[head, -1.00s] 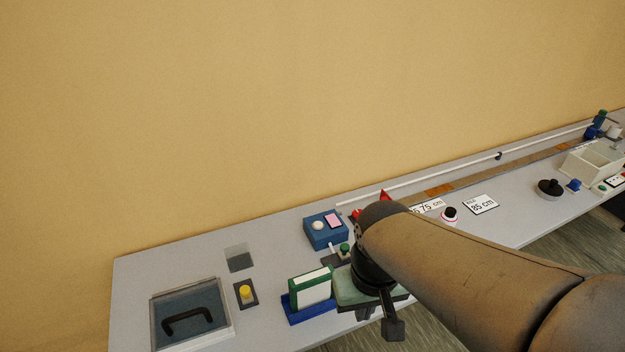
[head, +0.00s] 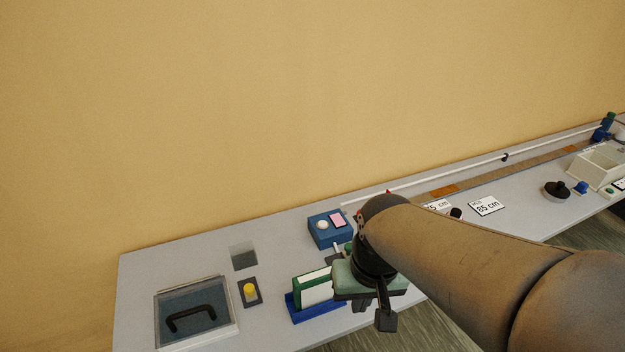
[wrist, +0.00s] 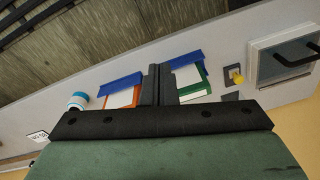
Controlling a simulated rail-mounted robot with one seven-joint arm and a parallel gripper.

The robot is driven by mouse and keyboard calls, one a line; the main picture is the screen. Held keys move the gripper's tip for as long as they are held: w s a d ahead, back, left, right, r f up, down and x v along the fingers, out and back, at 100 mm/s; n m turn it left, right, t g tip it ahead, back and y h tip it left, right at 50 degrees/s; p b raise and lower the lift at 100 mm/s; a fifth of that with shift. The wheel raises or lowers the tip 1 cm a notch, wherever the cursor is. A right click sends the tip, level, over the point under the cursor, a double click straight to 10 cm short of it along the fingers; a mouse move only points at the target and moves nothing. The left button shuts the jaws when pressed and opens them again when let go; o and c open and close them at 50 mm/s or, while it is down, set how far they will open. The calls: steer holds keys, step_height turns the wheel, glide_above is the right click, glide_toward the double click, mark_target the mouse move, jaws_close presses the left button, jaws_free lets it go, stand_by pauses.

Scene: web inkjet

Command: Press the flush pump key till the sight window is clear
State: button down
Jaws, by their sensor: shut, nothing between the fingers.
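A blue box (head: 330,231) stands toward the back of the bench in the head view. Its top has a round white button (head: 322,225) and a pink panel (head: 337,220), which look like the pump key and the sight window. The panel is pink, not clear. My gripper (head: 384,317) points down near the bench's front edge, in front and to the right of the box, and is not touching it. In the wrist view my gripper (wrist: 159,86) shows its two dark fingers together, with nothing between them. The blue box is not clearly visible there.
A blue holder (head: 318,313) with a green-and-white block stands left of my gripper. Further left are a yellow button (head: 249,289) and a lidded tray with a black handle (head: 192,319). Signs and a black knob (head: 557,190) lie to the right. My arm hides part of the bench.

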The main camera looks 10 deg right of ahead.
steer(key=w+a+m+t+y, duration=0.2)
steer(key=w+a+m, duration=0.25)
steer(key=w, duration=0.65)
steer(key=m+t+y+b, duration=0.15)
steer(key=m+t, duration=0.45)
steer(key=m, duration=1.1)
glide_above(325, 225)
step_height(325, 225, down, 6)
steer(key=shift+b, duration=0.3)
step_height(325, 225, down, 9)
steer(key=b, duration=0.8)
steer(key=shift+f+b, duration=0.4)
steer(key=shift+b, duration=0.3)
